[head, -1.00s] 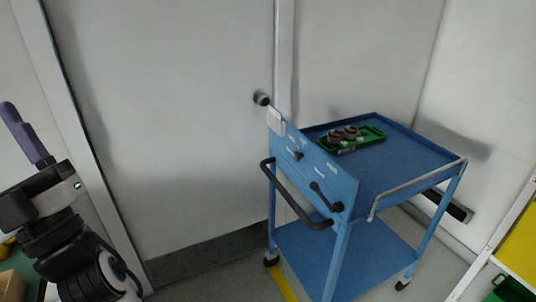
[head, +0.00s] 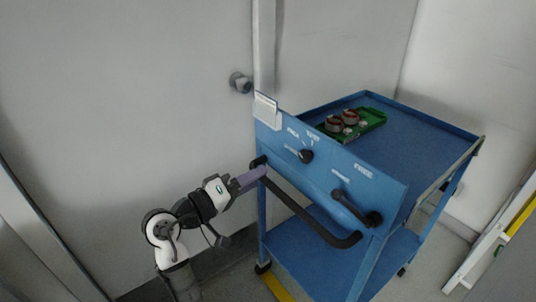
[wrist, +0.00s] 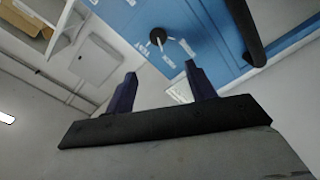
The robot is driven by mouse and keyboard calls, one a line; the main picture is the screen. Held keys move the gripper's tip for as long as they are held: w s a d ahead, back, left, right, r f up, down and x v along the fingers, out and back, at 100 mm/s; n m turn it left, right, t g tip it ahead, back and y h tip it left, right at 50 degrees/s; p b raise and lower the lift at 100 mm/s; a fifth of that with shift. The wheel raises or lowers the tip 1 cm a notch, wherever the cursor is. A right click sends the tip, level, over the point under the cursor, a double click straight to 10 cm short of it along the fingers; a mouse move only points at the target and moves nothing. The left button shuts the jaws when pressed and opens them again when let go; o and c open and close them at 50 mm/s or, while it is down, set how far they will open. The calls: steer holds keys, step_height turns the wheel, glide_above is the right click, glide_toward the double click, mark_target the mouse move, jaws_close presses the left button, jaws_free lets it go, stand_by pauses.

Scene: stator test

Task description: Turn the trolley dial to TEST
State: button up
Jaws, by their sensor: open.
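The blue trolley (head: 345,190) stands at the right in the head view, its sloped front panel facing me. The black dial (head: 306,156) sits on the panel's upper left part, with white labels around it too small to read surely. The dial also shows in the wrist view (wrist: 157,36), beyond and above my fingers. My gripper (head: 262,172) is close to the left end of the black push handle (head: 312,220), left of and below the dial. In the wrist view my gripper (wrist: 160,88) has its two purple fingers apart with nothing between them. I cannot tell whether it touches the handle.
A black lever (head: 356,208) is on the panel's right side. A green tray (head: 372,121) with copper-coloured parts lies on the trolley top. A white card (head: 266,108) stands at the panel's left corner. The wall and a round knob (head: 241,83) are behind.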

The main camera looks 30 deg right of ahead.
mark_target(303, 158)
steer(key=d+p, duration=0.1)
steer(key=d, duration=0.8)
steer(key=d+p, duration=0.1)
steer(key=d, duration=0.4)
steer(key=shift+w+f+p, duration=0.15)
steer(key=shift+w+p, duration=0.1)
steer(key=shift+p, duration=0.05)
steer(key=c, duration=0.9)
